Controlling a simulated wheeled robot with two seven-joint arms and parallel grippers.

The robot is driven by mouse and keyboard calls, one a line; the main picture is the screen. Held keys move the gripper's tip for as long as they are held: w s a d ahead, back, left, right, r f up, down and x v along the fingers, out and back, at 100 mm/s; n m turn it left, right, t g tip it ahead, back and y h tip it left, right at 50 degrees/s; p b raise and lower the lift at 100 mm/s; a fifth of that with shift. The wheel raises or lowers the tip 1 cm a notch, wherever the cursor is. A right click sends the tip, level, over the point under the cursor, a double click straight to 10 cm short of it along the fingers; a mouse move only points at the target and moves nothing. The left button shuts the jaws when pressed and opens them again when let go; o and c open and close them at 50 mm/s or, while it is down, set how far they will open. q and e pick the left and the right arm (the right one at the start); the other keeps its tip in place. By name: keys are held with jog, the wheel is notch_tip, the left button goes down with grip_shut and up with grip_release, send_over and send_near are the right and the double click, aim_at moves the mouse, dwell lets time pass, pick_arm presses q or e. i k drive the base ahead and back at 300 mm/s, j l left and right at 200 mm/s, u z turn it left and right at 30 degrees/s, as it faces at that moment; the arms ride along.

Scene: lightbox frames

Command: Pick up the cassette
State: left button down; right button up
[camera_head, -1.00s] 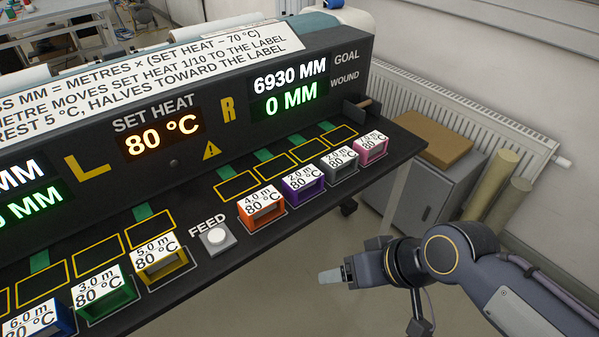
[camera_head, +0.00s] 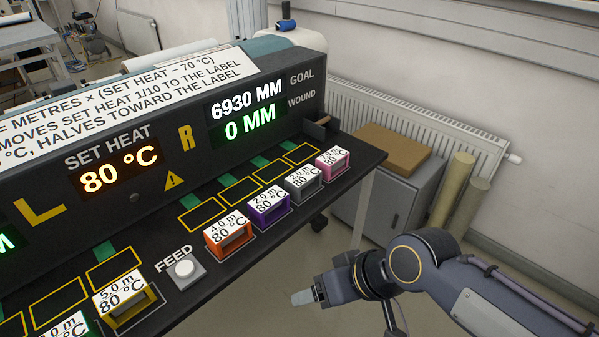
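Several cassettes stand in a row along the front of the black machine shelf. The orange cassette (camera_head: 228,238) is labelled 4.0 m, 80 °C. To its right are a purple cassette (camera_head: 268,208) and a grey one (camera_head: 303,181), both seemingly 2.0 m, and a pink one (camera_head: 333,164) whose length is too small to read surely. The yellow cassette (camera_head: 124,302), 5.0 m, is left of the FEED button, with a partly cut-off green one (camera_head: 70,327) beside it. My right gripper (camera_head: 302,298) hangs in front of and below the shelf, apart from every cassette; its finger opening cannot be made out. My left gripper is out of view.
A white FEED button (camera_head: 184,268) sits between yellow and orange cassettes. Empty yellow-outlined slots (camera_head: 202,214) lie behind the row. The display panel (camera_head: 248,110) reads goal 6930 MM, wound 0 MM. A grey cabinet (camera_head: 394,200) and rolls (camera_head: 452,192) stand at right.

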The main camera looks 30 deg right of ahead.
aim_at(334, 161)
jog(key=z, duration=1.3)
jog(key=i+l, duration=0.8)
jog(key=i+u, duration=0.15)
jog(key=u, duration=1.5)
